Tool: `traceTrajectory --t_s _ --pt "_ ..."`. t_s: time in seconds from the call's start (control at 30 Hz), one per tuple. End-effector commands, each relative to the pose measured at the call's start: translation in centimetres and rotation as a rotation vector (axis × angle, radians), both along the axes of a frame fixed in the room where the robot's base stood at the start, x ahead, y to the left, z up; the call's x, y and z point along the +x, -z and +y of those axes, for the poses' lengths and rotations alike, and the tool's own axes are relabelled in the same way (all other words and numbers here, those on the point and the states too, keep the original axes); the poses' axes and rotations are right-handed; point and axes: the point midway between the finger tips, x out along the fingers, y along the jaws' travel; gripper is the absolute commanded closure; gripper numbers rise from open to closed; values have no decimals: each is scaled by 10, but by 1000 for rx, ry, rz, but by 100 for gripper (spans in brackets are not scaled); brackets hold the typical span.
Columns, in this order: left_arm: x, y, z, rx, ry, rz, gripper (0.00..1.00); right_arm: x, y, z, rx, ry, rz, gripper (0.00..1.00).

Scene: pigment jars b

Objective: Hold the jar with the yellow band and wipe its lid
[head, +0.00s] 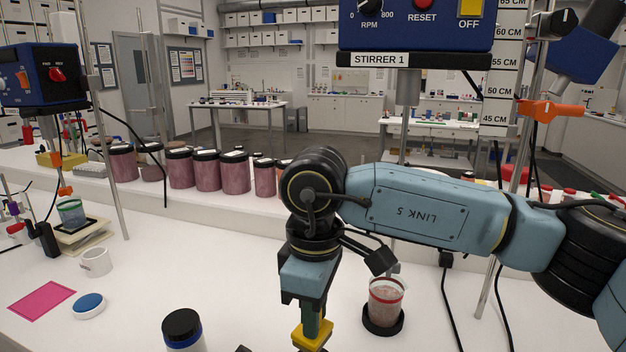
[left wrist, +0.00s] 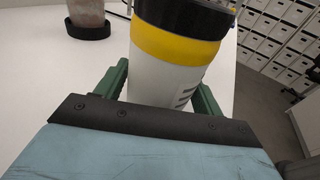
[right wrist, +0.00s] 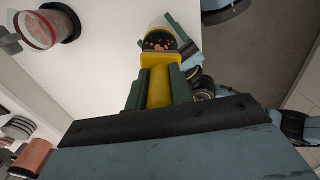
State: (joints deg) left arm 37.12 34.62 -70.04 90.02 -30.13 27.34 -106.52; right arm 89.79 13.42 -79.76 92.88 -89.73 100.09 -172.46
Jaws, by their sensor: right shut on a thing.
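The jar with the yellow band (left wrist: 178,45) stands between the fingers of my left gripper (left wrist: 162,88) in the left wrist view. It has a white body and black lid. The fingers lie close along both sides; whether they press on it is unclear. In the right wrist view its dark lid (right wrist: 160,41) carries reddish specks. My right gripper (head: 312,318) is shut on a yellow wiping tool (head: 311,337), pointing down. In the right wrist view the tool's wide end (right wrist: 153,59) is close to the lid; contact cannot be told.
A jar with a black lid and blue band (head: 183,327) stands left of the right gripper. A red-marked beaker (head: 386,291) sits on a black ring to the right. A mug (head: 97,262), blue disc (head: 88,303) and pink sheet (head: 42,300) lie at left.

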Motion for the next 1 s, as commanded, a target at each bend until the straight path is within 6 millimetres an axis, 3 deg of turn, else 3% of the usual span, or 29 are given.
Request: traceTrajectory --t_s 0.03,0.33,1.0 --pt "0 0 0 0 0 0 37 0 0 0 0 0 0 100" --pt "0 0 0 0 0 0 74 0 0 0 0 0 0 100" --pt "0 5 0 2 0 1 74 0 5 0 0 0 0 100"
